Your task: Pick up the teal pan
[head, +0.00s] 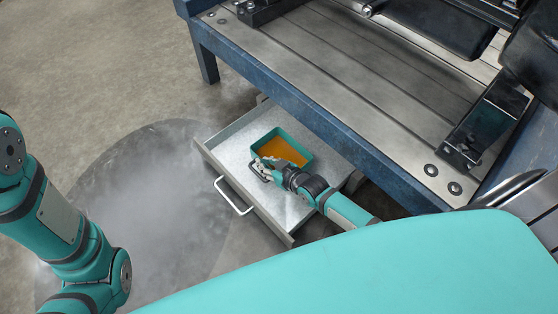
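The teal pan (297,142) is a rectangular tray with orange-brown contents, sitting inside an open metal drawer (233,152). My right gripper (262,168) is at the pan's near edge, over the drawer and close to the pan's near-left corner. Its fingers overlap the near rim in the head view, and the small size hides whether they touch or grip it. My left arm comes in at the left edge, and its gripper is out of view.
The drawer has a bar handle (234,197) at its front and is pulled out from under a blue-framed metal workbench (330,62). Dark engine parts (440,25) stand on the bench top. The concrete floor (100,70) at the left is open.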

